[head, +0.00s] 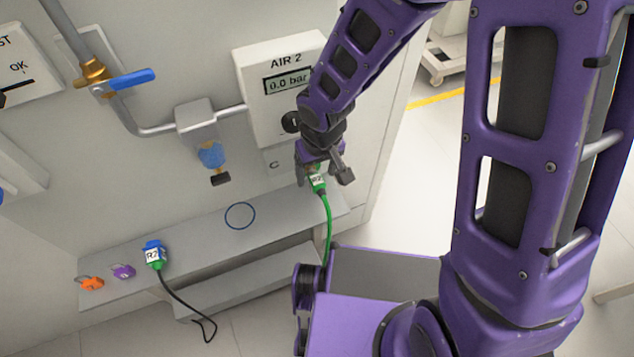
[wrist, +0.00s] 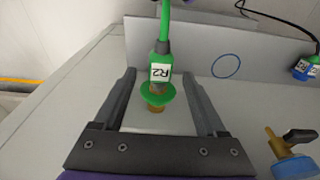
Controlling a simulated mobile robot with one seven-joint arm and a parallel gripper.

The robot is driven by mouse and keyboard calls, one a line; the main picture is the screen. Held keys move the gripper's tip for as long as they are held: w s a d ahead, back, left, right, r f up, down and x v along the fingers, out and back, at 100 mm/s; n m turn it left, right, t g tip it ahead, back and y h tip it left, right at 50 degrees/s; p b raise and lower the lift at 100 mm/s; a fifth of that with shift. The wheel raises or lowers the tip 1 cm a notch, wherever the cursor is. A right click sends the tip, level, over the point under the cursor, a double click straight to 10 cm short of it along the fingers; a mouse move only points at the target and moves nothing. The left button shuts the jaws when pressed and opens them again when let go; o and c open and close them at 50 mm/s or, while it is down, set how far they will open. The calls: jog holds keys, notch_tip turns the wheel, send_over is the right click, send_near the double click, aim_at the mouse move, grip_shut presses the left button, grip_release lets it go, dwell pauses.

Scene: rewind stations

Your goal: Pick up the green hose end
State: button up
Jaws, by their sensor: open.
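The green hose end (head: 318,184) carries a white R2 label. Its green hose runs down past the right part of the grey shelf in the head view. In the wrist view the hose end (wrist: 160,75) shows a green collar and a brass tip pointing toward my palm. My gripper (head: 322,172) is open around it. In the wrist view one finger of my gripper (wrist: 158,82) stands on each side, with a visible gap to the hose end on both. What supports the hose end is hidden.
A grey shelf (head: 195,253) holds orange (head: 91,283) and purple (head: 123,271) pieces and a green-and-blue R2-labelled connector (head: 156,254) with a black cable. A blue ring (head: 240,203) marks bare shelf. The AIR 2 panel (head: 271,60) and a blue-ended fitting (head: 210,155) are close by.

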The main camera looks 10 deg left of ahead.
jog(key=shift+a+f, duration=0.1)
jog(key=shift+f, duration=0.45)
grip_shut()
jog(key=shift+r, duration=0.2)
